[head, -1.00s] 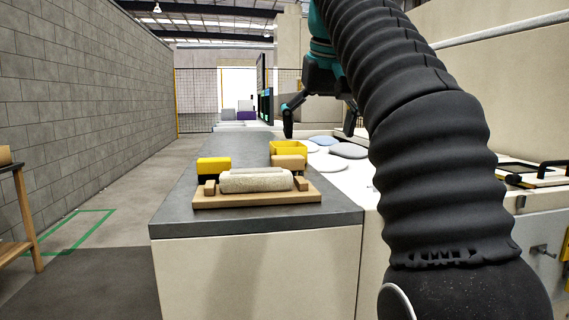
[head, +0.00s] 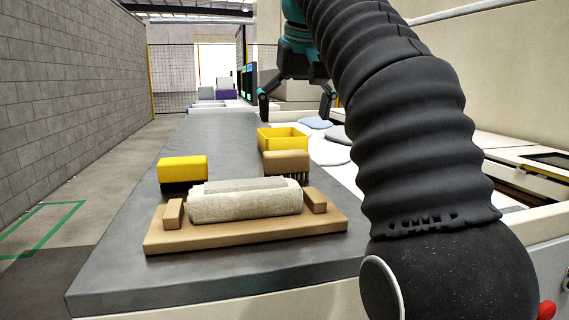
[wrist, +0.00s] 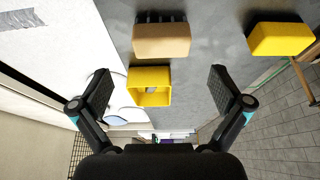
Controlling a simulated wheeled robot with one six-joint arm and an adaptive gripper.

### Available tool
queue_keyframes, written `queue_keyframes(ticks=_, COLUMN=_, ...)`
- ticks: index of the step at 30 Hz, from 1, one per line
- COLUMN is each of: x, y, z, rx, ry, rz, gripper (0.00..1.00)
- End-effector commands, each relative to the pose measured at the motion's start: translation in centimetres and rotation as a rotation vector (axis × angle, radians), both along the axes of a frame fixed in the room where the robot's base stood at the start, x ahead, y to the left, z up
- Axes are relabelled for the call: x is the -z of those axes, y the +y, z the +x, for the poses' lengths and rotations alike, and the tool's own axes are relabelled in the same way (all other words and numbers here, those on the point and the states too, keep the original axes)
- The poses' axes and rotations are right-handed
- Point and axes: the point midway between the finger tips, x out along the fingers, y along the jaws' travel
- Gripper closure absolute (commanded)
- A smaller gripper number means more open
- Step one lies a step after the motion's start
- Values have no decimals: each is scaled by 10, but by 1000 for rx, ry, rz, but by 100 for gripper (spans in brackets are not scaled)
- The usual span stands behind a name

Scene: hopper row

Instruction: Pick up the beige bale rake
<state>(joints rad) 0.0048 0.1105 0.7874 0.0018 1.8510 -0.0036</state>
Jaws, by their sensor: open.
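The beige bale rake (head: 286,161) is a tan block with dark tines under it. It stands on the grey counter behind the right end of the grey roll; its lower part is partly hidden in the head view. In the wrist view the beige rake (wrist: 162,41) is at the top middle, tines toward the top edge. My gripper (head: 296,98) is open and empty, raised above the counter beyond the rake. In the wrist view my gripper's fingers (wrist: 160,84) are spread wide, and the rake lies past the fingertips, apart from them.
A yellow rake-like block (head: 183,169) stands to the left. An open yellow bin (head: 282,138) is just behind the beige rake. A pale grey roll (head: 246,203) lies on a tan board (head: 245,234) in front. Flat pads (head: 336,134) lie to the right.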

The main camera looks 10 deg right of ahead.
Motion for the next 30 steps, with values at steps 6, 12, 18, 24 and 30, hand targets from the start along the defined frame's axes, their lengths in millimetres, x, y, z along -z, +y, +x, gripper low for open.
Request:
queue_keyframes(ticks=6, x=27, y=0, z=10, rx=0, ry=2, rz=0, gripper=0)
queue_keyframes(ticks=12, x=52, y=0, z=21, rx=0, ry=3, rz=0, gripper=0)
queue_keyframes(ticks=18, x=62, y=0, z=26, rx=0, ry=-1, rz=0, gripper=0)
queue_keyframes(ticks=24, x=80, y=1, z=39, rx=0, ry=3, rz=0, gripper=0)
queue_keyframes(ticks=30, x=102, y=2, z=52, rx=0, ry=2, rz=0, gripper=0)
